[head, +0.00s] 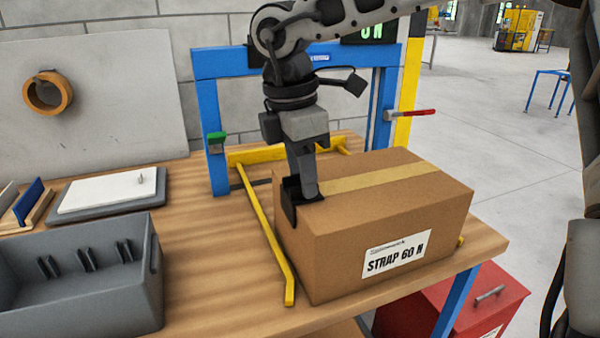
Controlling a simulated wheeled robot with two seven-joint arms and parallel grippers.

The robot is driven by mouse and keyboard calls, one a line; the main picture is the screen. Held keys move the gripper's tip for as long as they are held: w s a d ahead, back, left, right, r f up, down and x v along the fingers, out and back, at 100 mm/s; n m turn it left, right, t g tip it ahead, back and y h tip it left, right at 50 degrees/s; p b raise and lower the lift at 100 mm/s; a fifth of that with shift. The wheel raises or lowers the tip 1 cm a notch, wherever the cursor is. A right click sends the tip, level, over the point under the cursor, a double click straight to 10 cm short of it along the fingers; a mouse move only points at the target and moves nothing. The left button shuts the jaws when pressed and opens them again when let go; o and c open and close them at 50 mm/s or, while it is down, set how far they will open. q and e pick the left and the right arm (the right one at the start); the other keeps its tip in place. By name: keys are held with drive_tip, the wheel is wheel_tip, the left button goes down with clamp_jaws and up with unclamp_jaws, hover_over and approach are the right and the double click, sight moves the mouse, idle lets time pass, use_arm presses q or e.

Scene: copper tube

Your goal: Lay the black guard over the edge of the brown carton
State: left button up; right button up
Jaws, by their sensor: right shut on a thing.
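The brown carton (400,213) sits on the wooden table, with a tan tape strip along its top and a white "STRAP 60 N" label on its front. My right gripper (308,190) points down at the carton's top left edge. It is shut on the black guard (289,200), a small dark angle piece. The guard is at that edge, partly on top and partly down the left side. The fingers hide part of it, and I cannot tell if it sits flush. My left gripper is not in view.
A grey bin (80,285) with several black guards inside stands at the left front. A blue frame (216,125) stands behind the carton, and a yellow bar (264,235) runs along its left side. A white-topped grey tray (105,192) lies behind the bin.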

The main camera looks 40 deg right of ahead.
drive_tip(key=o, duration=1.1)
drive_tip(key=shift+c, duration=0.2)
drive_tip(key=shift+r, duration=0.15)
wheel_tip(320, 180, up, 16)
drive_tip(key=a+p, duration=0.2)
drive_tip(key=shift+w+f, duration=0.2)
